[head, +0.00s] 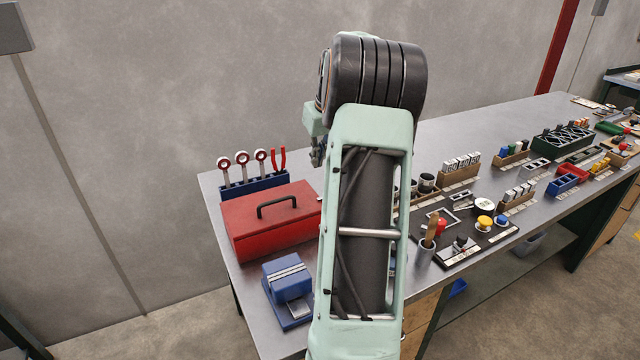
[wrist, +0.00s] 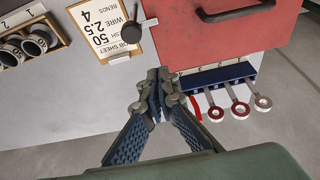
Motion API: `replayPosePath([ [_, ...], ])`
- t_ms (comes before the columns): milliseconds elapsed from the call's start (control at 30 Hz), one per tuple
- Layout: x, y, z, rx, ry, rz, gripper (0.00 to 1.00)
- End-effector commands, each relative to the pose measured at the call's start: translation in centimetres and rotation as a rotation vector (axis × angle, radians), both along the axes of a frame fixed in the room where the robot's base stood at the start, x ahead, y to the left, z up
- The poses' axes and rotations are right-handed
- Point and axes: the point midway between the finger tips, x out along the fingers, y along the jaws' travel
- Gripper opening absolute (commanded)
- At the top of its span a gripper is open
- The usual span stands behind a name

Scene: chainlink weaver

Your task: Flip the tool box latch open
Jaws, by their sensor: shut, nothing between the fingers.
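The red tool box (head: 258,232) sits at the near left end of the bench, with its lid down and a black handle (head: 277,202) on top. The wrist view shows part of the box (wrist: 225,35) at the upper right. A dark knob on a short stem (wrist: 138,31) shows by the box's left edge; I cannot tell whether it is the latch. My gripper (wrist: 157,88) is shut and empty, its tips in front of the box's lower left corner in that view. In the head view, my arm hides most of the gripper and the box's right end.
A blue rack (head: 254,187) holding red-ringed tools and red pliers stands behind the box. A blue fixture (head: 287,281) stands in front of it. A job sheet (wrist: 108,28) lies left of the box in the wrist view. Cups, trays and buttons crowd the bench to the right.

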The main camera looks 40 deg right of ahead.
Motion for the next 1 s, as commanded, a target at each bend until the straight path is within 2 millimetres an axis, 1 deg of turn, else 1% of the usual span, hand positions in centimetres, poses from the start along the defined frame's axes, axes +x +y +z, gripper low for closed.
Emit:
replayPosePath([
  [333,0.0,0.0,-0.1,0.005,-0.002,-0.002,0.00],
  [467,0.2,-0.1,-0.7,0.006,-0.001,-0.002,0.00],
  [567,0.6,-0.2,-1.9,0.007,0.000,-0.002,0.00],
  [667,1.2,-0.3,-3.7,0.008,0.000,-0.001,0.00],
  [967,3.2,-0.9,-10.0,0.008,0.001,-0.001,0.00],
  [1000,2.5,-0.9,-9.3,0.003,-0.002,-0.003,0.00],
])
